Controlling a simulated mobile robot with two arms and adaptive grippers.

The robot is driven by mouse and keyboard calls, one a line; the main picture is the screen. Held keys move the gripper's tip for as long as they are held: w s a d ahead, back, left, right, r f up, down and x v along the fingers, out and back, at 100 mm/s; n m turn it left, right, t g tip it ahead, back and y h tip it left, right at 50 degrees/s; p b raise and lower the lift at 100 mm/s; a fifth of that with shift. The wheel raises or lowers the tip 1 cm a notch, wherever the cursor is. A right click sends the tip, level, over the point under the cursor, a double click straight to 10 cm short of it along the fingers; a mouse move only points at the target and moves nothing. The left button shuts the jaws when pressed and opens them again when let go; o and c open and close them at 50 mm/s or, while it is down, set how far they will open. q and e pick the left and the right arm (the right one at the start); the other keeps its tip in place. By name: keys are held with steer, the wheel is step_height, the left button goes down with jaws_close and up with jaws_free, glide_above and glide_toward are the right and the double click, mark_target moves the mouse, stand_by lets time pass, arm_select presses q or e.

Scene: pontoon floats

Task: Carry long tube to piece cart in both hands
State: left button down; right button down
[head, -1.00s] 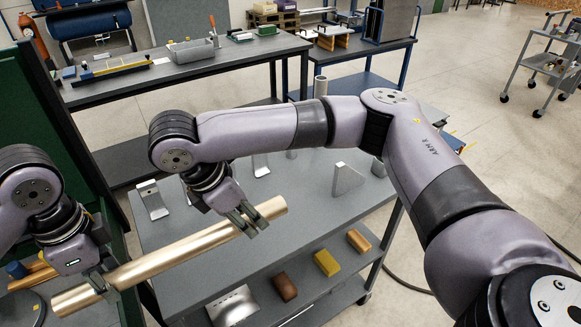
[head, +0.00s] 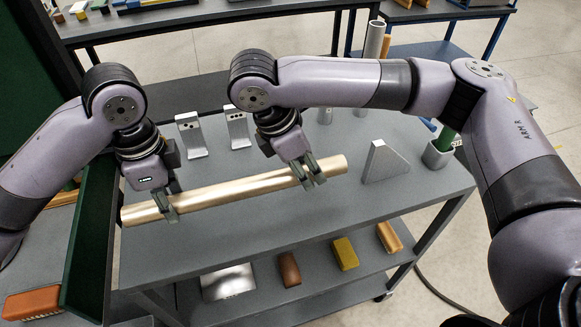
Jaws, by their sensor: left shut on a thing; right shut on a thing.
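A long brass-coloured tube (head: 235,191) runs nearly level across the head view, its right end slightly higher in the picture. My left gripper (head: 168,212) is shut on the tube near its left end. My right gripper (head: 312,177) is shut on it near its right end. The tube is over the grey top of the piece cart (head: 250,236). I cannot tell whether it touches the top or hangs above it. The fingers hide short stretches of the tube.
On the cart top stand two metal brackets (head: 190,136), a triangular plate (head: 385,161) and a grey cup (head: 438,153) at the right. The lower shelf holds several blocks, including a yellow one (head: 345,254). A dark green panel (head: 92,235) stands at the left. The front of the top is clear.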

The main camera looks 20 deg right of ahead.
mark_target(186, 229)
arm_select(q)
steer(key=shift+f, duration=0.65)
arm_select(e)
steer(key=shift+f, duration=0.65)
arm_select(q)
steer(key=shift+w+d, duration=0.1)
steer(key=shift+d, duration=0.1)
arm_select(e)
steer(key=shift+d, duration=0.15)
arm_select(q)
steer(key=shift+f+b, duration=0.15)
steer(key=shift+b, duration=0.15)
arm_select(e)
steer(key=shift+f, duration=0.15)
